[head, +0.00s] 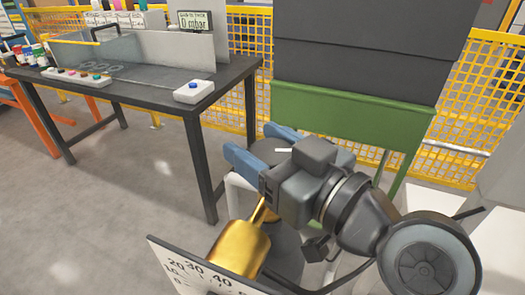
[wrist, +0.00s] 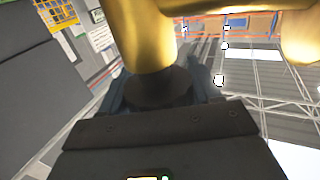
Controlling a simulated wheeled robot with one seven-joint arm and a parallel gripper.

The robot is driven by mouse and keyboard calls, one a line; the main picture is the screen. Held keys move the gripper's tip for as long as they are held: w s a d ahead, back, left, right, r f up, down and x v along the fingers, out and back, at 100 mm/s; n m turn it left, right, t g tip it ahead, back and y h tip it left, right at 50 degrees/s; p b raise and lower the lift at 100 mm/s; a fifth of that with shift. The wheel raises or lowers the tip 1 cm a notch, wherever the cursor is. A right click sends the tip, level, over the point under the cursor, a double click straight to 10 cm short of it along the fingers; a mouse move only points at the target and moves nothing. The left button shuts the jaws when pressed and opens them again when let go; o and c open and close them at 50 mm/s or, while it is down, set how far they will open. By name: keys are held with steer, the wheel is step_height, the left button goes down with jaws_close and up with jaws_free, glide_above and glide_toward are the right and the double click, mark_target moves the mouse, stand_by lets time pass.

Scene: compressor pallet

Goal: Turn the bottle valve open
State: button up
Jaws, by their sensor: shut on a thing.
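My gripper (head: 254,141) is in the lower middle of the head view, its two blue fingers on either side of a dark round valve knob (head: 268,150). In the wrist view the same knob (wrist: 160,88) sits between the fingers of my gripper (wrist: 160,92), and the jaws are shut on it. The gold-coloured brass valve body (head: 241,250) stands below my gripper in the head view. In the wrist view the brass (wrist: 143,35) crosses the top. The knob is partly hidden by the fingers, and its turn angle cannot be told.
A green and dark grey machine (head: 350,112) stands behind my gripper. A dark workbench (head: 150,97) at left carries a display (head: 194,21) reading 0 mbar. Yellow mesh fencing (head: 490,75) runs behind.

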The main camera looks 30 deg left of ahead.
steer(key=shift+f+n+g+y+b, duration=0.3)
steer(key=shift+n+g+b, duration=0.4)
steer(key=shift+g+b, duration=0.15)
steer(key=shift+s+r+n+g, duration=0.25)
steer(key=shift+n+g, duration=0.15)
steer(key=shift+g, duration=0.25)
steer(key=o, duration=1)
steer(key=shift+c, duration=0.2)
steer(key=s+d+b, duration=0.1)
steer(key=d, duration=0.6)
steer(key=shift+s+d, duration=0.15)
steer(key=shift+d, duration=0.2)
